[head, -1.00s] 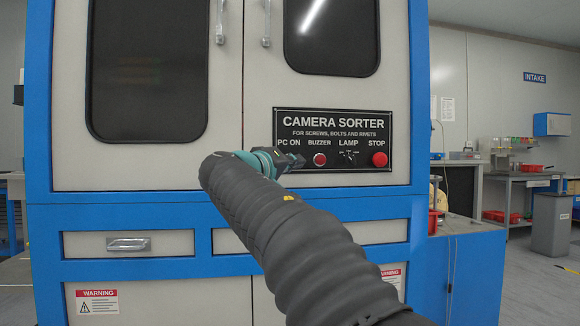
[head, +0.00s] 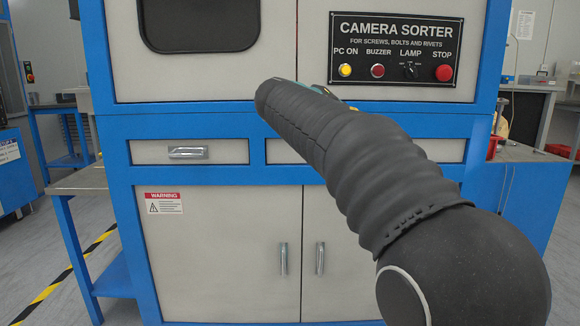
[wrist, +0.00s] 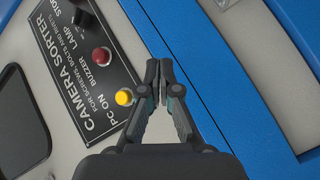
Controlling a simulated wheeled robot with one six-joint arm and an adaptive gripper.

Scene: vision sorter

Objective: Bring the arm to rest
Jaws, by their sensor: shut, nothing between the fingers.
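My gripper shows in the wrist view (wrist: 158,80). Its fingers are together with nothing between them, in front of the sorter's blue frame and beside the control panel (wrist: 85,65). In the head view my dark-sleeved arm reaches up and left across the camera sorter (head: 228,250), and the gripper itself is almost wholly hidden behind it. The panel (head: 392,85) carries a yellow PC ON button (head: 345,70), a red BUZZER button (head: 377,71), a black LAMP switch (head: 409,71) and a red STOP button (head: 445,73). The yellow button also shows just left of the fingers in the wrist view (wrist: 124,97).
The sorter front has a drawer with a metal handle (head: 188,152) and lower doors with two handles. A side table (head: 78,183) stands at the left, with yellow-black floor tape (head: 75,270) below. Red bins (head: 556,150) sit at the right.

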